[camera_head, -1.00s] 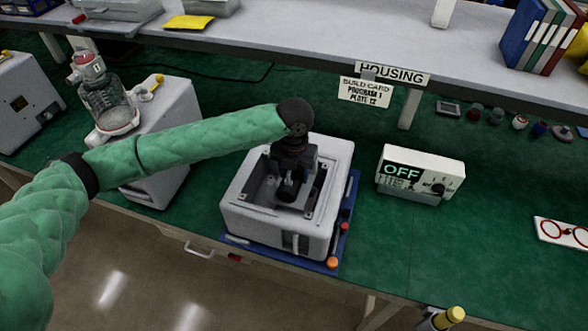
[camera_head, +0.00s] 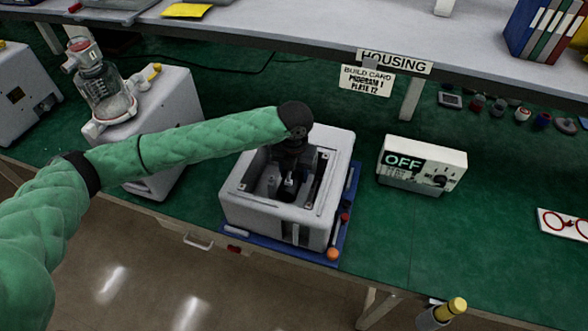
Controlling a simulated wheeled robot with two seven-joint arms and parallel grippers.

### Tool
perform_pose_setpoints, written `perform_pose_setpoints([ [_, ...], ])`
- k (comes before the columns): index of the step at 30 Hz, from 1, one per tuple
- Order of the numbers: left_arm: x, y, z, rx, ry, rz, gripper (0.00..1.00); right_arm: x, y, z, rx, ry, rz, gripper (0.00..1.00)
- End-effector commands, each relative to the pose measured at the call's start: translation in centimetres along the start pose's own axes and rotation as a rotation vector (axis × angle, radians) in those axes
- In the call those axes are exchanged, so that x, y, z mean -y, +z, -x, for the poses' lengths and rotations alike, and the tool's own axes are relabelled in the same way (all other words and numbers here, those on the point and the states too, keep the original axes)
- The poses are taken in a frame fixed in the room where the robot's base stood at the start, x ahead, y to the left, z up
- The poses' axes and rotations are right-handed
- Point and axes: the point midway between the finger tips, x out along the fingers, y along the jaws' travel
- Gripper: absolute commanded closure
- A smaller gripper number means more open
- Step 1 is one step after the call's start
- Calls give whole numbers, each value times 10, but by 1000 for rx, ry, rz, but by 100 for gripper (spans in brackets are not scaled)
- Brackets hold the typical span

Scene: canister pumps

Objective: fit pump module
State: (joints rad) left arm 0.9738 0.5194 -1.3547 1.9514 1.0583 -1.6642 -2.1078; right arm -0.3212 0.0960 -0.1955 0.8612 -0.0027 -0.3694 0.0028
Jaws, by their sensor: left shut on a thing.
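A white open-topped housing (camera_head: 275,215) stands on a blue base plate (camera_head: 345,215) near the front edge of the green bench. My left arm reaches in from the left, and my left gripper (camera_head: 287,188) points down inside the housing's opening. It is shut on a dark thing, likely the pump module, which is mostly hidden by the gripper and the housing walls. I cannot tell whether that thing touches the housing floor. My right gripper is not in view.
A white box reading OFF (camera_head: 422,166) stands right of the housing. A pale unit with a clear canister (camera_head: 105,95) stands to the left, behind my arm. A shelf with a HOUSING sign (camera_head: 394,62) runs along the back.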

Motion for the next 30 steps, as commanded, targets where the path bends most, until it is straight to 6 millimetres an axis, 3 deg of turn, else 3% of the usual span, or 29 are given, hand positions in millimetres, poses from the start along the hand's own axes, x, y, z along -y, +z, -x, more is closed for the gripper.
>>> perform_pose_setpoints([
  [10, 0, 0, -16, 2, -1, -1, 99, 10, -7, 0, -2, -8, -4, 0],
  [19, 0, 0, -29, 1, 0, 0, 99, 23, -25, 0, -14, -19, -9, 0],
  [30, 0, 1, -45, 2, -1, 1, 99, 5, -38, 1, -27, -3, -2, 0],
])
